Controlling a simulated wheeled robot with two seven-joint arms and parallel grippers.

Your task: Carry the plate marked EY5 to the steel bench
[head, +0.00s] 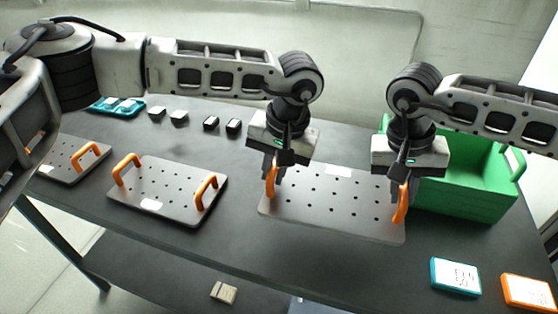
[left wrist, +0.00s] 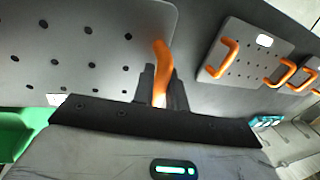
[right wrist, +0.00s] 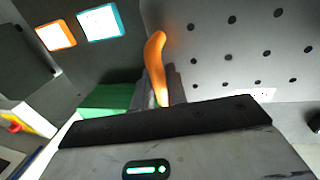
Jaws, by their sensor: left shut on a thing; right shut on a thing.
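A grey perforated plate (head: 330,208) with two orange handles is between my grippers over the dark table. Its white label (head: 338,171) faces the far side and is too small to read, so I cannot confirm EY5. My left gripper (head: 271,176) is shut on the plate's left handle (left wrist: 161,62). My right gripper (head: 400,196) is shut on its right handle (right wrist: 155,55). The plate looks about level; I cannot tell whether it touches the table. I cannot pick out a separate steel bench.
Two similar plates with orange handles, one middle left (head: 165,190) and one far left (head: 68,160), lie on the table (head: 215,265). A green crate (head: 470,190) stands behind my right gripper. Teal (head: 456,277) and orange (head: 528,292) labelled blocks lie front right. Small blocks (head: 211,123) line the back.

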